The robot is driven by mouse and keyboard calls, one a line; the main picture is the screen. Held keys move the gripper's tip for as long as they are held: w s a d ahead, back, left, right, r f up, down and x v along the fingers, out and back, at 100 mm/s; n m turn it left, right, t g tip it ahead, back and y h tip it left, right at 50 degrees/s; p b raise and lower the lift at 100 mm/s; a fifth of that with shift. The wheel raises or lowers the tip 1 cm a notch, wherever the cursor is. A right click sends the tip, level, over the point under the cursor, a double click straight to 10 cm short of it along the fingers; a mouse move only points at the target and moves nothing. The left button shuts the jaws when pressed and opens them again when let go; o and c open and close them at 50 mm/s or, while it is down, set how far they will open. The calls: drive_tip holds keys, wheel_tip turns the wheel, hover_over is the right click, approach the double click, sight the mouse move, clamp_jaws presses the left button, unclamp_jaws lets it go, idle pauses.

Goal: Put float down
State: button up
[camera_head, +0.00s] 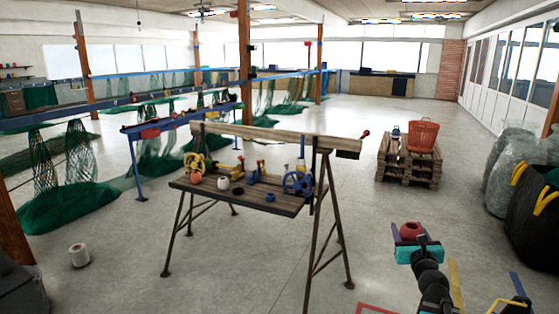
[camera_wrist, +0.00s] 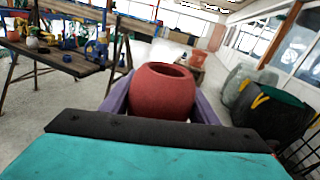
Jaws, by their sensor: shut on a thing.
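A red, rounded float with a hole in its top shows in the wrist view (camera_wrist: 162,90), between the two purple fingers of my gripper (camera_wrist: 160,100). My gripper is shut on this float. In the head view the red float (camera_head: 411,231) is held up at the lower right, in my gripper (camera_head: 408,236), in front and to the right of the wooden workbench (camera_head: 240,197). The gripper is apart from the bench. The float's underside is hidden in the wrist view.
On the bench stand an orange float (camera_head: 196,178), a white float (camera_head: 223,183), a dark float (camera_head: 238,190) and blue tools. A pallet stack (camera_head: 408,165) bears an orange basket (camera_head: 423,136). A black bag (camera_head: 534,214) stands right. Green nets (camera_head: 70,206) hang left.

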drive_tip(key=s+a+f+n+g+y, duration=0.1)
drive_tip(key=s+a+n+g+y, duration=0.2)
drive_tip(key=s+a+n+y, duration=0.2)
drive_tip(key=s+a+f+n+g+y, duration=0.1)
drive_tip(key=s+a+n+g+y, duration=0.3)
drive_tip(key=a+n+y, duration=0.3)
drive_tip(key=s+a+y, duration=0.1)
drive_tip(key=a+y, duration=0.4)
drive_tip(key=a, duration=0.7)
drive_tip(key=shift+a+f+y, duration=0.25)
drive_tip(key=shift+a+y, duration=0.05)
wheel_tip(320, 180, down, 8)
drive_tip(key=shift+w, duration=0.1)
